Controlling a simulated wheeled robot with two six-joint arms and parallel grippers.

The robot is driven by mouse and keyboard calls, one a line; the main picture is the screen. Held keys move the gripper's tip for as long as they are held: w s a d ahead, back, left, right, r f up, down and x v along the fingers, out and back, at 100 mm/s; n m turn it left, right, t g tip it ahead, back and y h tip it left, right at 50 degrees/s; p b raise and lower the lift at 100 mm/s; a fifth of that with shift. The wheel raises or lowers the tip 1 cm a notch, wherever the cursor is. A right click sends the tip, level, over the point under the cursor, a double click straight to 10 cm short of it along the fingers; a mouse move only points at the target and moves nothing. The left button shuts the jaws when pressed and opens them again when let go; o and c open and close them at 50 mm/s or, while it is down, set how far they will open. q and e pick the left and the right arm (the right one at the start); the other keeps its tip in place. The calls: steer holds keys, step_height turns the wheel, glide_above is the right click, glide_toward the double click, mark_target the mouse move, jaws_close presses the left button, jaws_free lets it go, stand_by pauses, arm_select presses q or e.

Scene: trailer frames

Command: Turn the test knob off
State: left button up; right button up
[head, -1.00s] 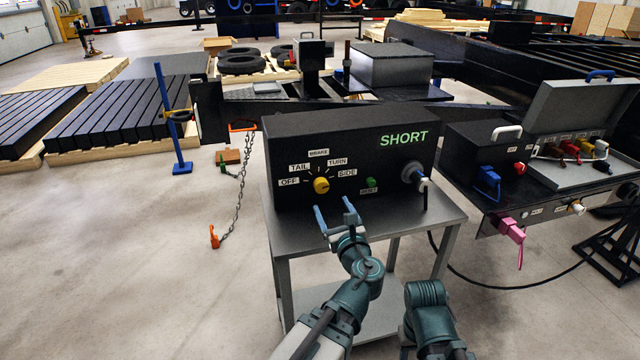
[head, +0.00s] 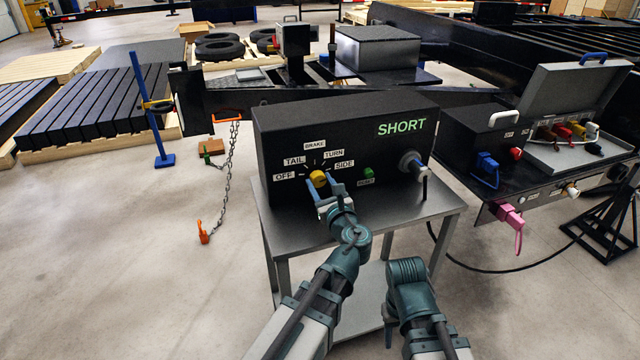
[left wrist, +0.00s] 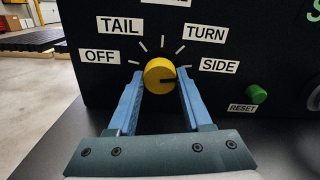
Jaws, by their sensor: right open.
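The yellow test knob (head: 318,178) is on the front of a black tester box (head: 290,125). Labels OFF, TAIL, BRAKE, TURN and SIDE surround it. In the left wrist view the dark mark on the knob (left wrist: 160,74) points right, roughly toward the SIDE label (left wrist: 219,66). My left gripper (head: 323,187) is open, with one blue finger on each side of the knob; I cannot tell whether they touch it. The box display reads SHORT. My right gripper (head: 388,336) hangs low in front of the stand, mostly hidden by its own arm.
A green RESET button (head: 369,172) and a plugged-in socket (head: 412,165) are to the knob's right. The box stands on a grey metal table (head: 390,213). A trailer panel with coloured plugs (head: 510,217) is at the right.

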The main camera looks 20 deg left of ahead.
arm_select(q)
jaws_close()
